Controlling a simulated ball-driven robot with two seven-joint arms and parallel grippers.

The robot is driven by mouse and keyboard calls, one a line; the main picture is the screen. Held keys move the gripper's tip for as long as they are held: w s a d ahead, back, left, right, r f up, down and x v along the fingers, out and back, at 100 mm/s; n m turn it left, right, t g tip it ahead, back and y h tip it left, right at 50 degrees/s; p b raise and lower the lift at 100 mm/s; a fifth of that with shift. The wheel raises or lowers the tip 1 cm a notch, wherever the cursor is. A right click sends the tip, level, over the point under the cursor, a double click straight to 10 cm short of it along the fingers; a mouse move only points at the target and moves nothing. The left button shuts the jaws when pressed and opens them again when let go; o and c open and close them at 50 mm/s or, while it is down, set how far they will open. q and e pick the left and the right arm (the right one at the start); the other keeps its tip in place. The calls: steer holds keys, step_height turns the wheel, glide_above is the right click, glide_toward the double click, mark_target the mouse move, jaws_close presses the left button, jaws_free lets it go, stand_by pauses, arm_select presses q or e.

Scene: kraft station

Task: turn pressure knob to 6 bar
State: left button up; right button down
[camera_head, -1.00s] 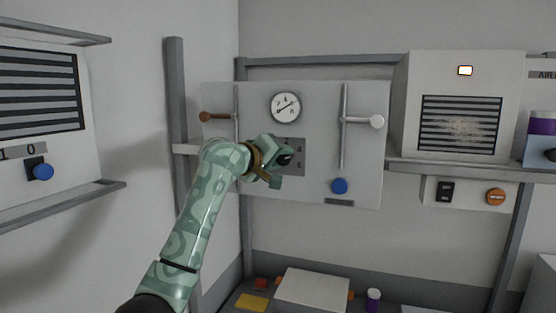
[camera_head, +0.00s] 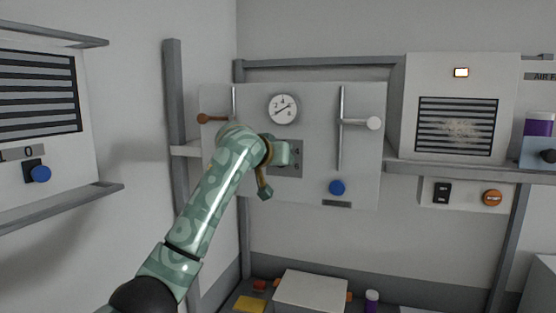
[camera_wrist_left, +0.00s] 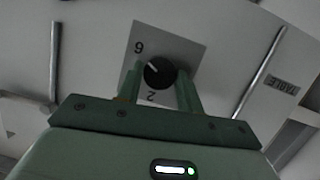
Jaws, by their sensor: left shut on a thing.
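The black pressure knob (camera_wrist_left: 159,72) sits on a grey square number plate (camera_wrist_left: 178,48) in the left wrist view. Its white pointer line aims up and left, roughly toward the digit 6. A digit 2 shows below the knob. My left gripper (camera_wrist_left: 160,88) is shut on the knob, one finger on each side. In the head view my left gripper (camera_head: 278,170) covers most of the number plate (camera_head: 291,171), and the knob is largely hidden. The round pressure gauge (camera_head: 282,109) is above it, its needle slanting from lower left to upper right. My right gripper is not in view.
A blue button (camera_head: 337,187) is at lower right. A vented box (camera_head: 408,104) stands right, and a white box (camera_head: 310,290) lies below.

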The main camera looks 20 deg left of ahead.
arm_select(q)
steer(key=shift+f+m+y, duration=0.3)
steer(key=shift+f, duration=0.05)
stand_by(0.3)
steer(key=o, duration=1)
steer(key=shift+r, duration=0.2)
steer(key=shift+b+v, duration=2.6)
steer(key=shift+v, duration=5.55)
